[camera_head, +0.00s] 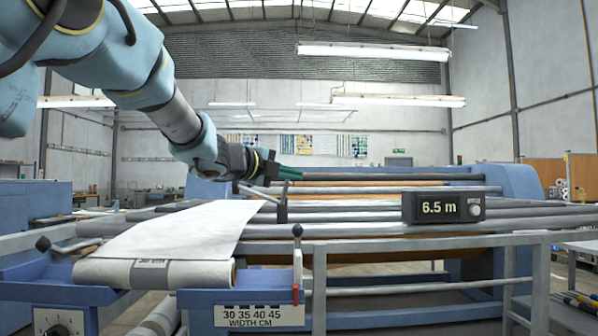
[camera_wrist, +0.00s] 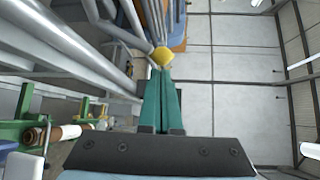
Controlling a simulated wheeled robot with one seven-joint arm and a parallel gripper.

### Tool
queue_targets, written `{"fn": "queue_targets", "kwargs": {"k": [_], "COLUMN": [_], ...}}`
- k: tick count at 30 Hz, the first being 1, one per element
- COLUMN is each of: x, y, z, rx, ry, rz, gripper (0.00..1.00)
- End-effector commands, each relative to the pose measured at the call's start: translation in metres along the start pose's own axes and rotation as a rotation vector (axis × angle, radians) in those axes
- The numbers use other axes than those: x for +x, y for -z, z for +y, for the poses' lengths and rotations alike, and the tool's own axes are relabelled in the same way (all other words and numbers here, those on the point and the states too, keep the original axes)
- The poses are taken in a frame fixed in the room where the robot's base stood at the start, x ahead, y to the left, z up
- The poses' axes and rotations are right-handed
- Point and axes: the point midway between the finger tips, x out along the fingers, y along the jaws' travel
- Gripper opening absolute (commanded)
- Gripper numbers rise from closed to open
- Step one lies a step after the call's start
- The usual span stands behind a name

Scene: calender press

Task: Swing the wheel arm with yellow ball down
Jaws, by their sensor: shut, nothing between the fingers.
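The yellow ball (camera_wrist: 162,56) shows in the wrist view straight beyond my fingertips. It looks touching or very close to them; I cannot tell which. Grey bars run up and left from near the ball, and I cannot tell which of them is its wheel arm. My gripper (camera_wrist: 162,74) has its two green fingers shut together with nothing between them. In the head view my gripper (camera_head: 297,172) reaches from the upper left over the press rollers, fingers pointing right. I cannot make out the yellow ball in that view.
Long grey rollers (camera_head: 370,190) run across the press behind a front rail (camera_head: 430,243). A white fabric roll (camera_head: 155,272) lies at the front left. A display (camera_head: 443,207) reads 6.5 m. Dark-knobbed levers (camera_head: 297,232) stand near the fabric. Space above the rollers is free.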

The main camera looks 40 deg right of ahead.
Motion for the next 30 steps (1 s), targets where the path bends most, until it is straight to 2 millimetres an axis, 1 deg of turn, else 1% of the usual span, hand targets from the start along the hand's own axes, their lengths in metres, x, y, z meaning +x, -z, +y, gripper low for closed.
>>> {"fn": "queue_targets", "kwargs": {"k": [3,14,30], "x": [-0.0015,-0.0019,-0.0072], "y": [-0.0036,-0.0040,-0.0093], "z": [-0.0002,0.0011,0.0017], "rx": [0.000,-0.004,-0.068], "ry": [0.000,0.004,0.071], "rz": [-0.001,-0.002,-0.002], "gripper": [0.00,0.00,0.00]}}
